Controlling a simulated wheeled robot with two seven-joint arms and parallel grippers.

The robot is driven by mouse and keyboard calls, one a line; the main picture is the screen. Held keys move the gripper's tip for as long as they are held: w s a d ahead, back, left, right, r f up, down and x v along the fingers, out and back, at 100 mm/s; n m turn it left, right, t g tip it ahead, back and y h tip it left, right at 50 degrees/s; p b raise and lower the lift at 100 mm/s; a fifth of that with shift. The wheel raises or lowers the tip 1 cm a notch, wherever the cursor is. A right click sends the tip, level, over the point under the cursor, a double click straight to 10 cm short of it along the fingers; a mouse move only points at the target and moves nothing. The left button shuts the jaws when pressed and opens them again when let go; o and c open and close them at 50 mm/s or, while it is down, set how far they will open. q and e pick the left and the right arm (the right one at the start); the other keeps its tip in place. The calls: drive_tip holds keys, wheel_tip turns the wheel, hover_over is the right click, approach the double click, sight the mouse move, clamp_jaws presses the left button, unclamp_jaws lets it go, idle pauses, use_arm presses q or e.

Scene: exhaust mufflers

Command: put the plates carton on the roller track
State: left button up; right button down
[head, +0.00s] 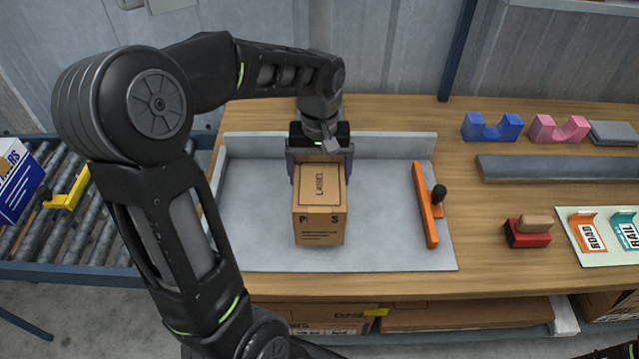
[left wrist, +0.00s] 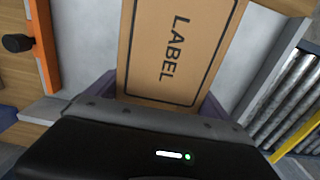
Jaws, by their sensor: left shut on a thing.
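A brown carton (head: 319,217) stands upright on the grey tray on the bench, with a LABEL panel on top and partly hidden lettering, a P and an S, on its front. I take it to be the plates carton. My left gripper (head: 320,168) is at the carton's far end, its fingers on either side, shut on it. The carton top (left wrist: 185,45) fills the middle of the left wrist view between the fingers. The roller track (head: 92,232) is at the left, partly hidden by my left arm. My right gripper is not in view.
A blue-and-white box (head: 18,185) and a yellow stop (head: 68,190) are on the track. An orange bar with a black knob (head: 426,205) is on the tray (head: 390,250). Blue (head: 491,127) and pink (head: 558,129) cradles and stamps (head: 527,231) are at the right.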

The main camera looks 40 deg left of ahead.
use_arm(q)
drive_tip(key=shift+f, duration=1.8)
drive_tip(key=shift+f, duration=0.1)
drive_tip(key=o, duration=1.8)
wheel_tip(320, 180, up, 12)
drive_tip(key=shift+r, duration=0.1)
